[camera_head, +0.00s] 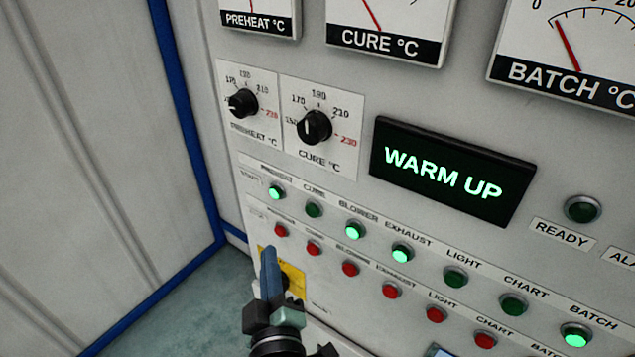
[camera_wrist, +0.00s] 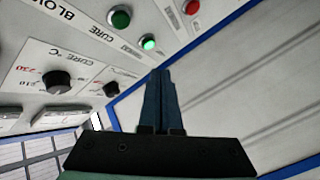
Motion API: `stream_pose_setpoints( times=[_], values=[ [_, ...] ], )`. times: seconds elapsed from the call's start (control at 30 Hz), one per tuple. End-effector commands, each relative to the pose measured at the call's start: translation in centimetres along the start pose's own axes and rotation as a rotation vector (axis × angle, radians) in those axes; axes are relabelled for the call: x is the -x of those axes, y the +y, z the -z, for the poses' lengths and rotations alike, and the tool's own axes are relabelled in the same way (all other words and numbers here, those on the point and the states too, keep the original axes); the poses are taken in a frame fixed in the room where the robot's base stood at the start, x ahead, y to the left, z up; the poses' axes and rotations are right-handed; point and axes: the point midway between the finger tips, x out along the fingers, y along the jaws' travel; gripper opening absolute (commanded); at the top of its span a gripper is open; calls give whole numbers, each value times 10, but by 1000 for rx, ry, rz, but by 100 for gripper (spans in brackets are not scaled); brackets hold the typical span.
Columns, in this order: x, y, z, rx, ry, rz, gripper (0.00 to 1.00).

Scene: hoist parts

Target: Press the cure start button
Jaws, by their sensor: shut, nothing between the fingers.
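The cure start button (camera_head: 314,210) is a dark green, unlit round button under the label CURE, second from the left in the green row. It also shows at the top of the wrist view (camera_wrist: 120,18). My gripper (camera_head: 268,255) is shut and empty. In the head view its fingers point up, below and left of the cure button and apart from it in the picture. In the wrist view the fingertips (camera_wrist: 160,74) appear below the lit preheat button (camera_wrist: 148,42). The distance from fingertips to panel is hard to tell.
The lit green preheat button (camera_head: 275,192) and lit blower button (camera_head: 355,231) flank the cure button. A red cure button (camera_head: 314,248) sits just below it. A display (camera_head: 452,172) reads WARM UP. A cure dial (camera_head: 314,127) is above. A blue-edged wall (camera_head: 100,150) stands left.

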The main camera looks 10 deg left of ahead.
Motion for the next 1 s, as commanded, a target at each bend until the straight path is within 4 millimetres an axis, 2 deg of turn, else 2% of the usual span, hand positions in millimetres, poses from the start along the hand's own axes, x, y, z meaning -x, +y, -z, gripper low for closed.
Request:
stream_pose_setpoints(
  times=[0.03, 0.13, 0.7, 0.87, 1.0],
  values=[
    [2, 5, 9, 7, -5, 12, 0],
    [5, 3, 12, 18, -12, 28, 0],
    [7, -1, 11, 31, -17, 42, 0],
    [0, 3, 6, 30, -17, 40, 0],
    [-12, 13, -3, 31, -17, 38, 0]
  ],
)
